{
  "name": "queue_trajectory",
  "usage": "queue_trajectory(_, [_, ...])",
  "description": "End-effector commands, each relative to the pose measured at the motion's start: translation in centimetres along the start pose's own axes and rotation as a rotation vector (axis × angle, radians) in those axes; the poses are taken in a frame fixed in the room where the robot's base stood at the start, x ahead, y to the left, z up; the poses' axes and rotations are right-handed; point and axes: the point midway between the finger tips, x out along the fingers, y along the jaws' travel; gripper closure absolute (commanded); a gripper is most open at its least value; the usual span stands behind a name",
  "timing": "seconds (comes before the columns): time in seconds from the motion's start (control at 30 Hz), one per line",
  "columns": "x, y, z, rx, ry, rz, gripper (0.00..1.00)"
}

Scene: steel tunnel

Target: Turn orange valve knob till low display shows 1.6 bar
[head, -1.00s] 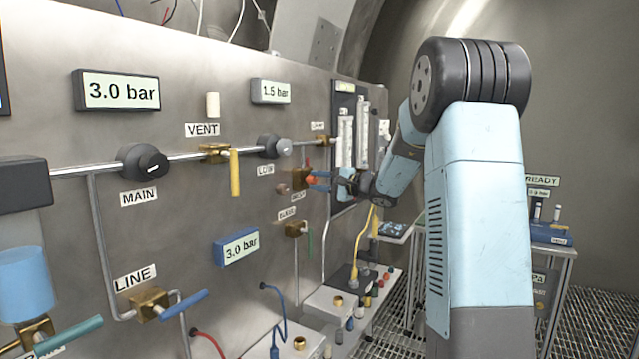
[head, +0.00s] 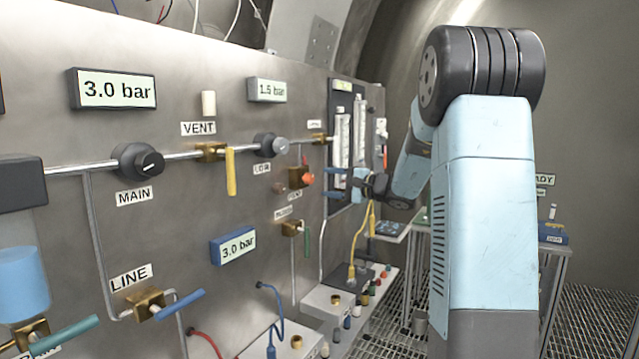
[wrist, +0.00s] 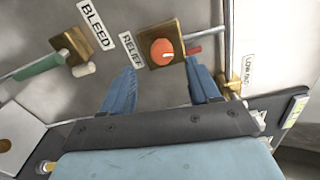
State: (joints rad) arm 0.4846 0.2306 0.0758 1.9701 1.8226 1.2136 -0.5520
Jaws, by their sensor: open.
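The orange valve knob (head: 307,179) sits on a brass block on the steel panel. In the wrist view the orange knob (wrist: 162,51) has a white mark and stands by a RELIEF label. My gripper (head: 332,183) is open, with blue fingers, to the right of the knob and apart from it. In the wrist view the fingertips of my gripper (wrist: 160,72) lie to either side below the knob, with nothing between them. The low display (head: 267,90), above the LOW knob (head: 271,145), reads 1.5 bar.
The MAIN display (head: 114,89) and the lower blue display (head: 233,246) both read 3.0 bar. A green-handled BLEED valve (wrist: 72,52) and a brass fitting (wrist: 233,90) flank the knob. A flowmeter panel (head: 345,140) stands behind my gripper.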

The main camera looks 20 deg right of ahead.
Motion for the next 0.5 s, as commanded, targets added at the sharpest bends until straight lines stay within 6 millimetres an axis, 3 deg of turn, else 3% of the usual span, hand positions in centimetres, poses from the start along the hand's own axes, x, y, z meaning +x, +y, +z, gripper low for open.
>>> queue_trajectory(0.2, [-4.4,0.1,-0.1,0.0,0.003,0.001,0.39])
queue_trajectory(0.5, [-8.0,0.1,-0.1,0.002,0.001,0.001,0.39])
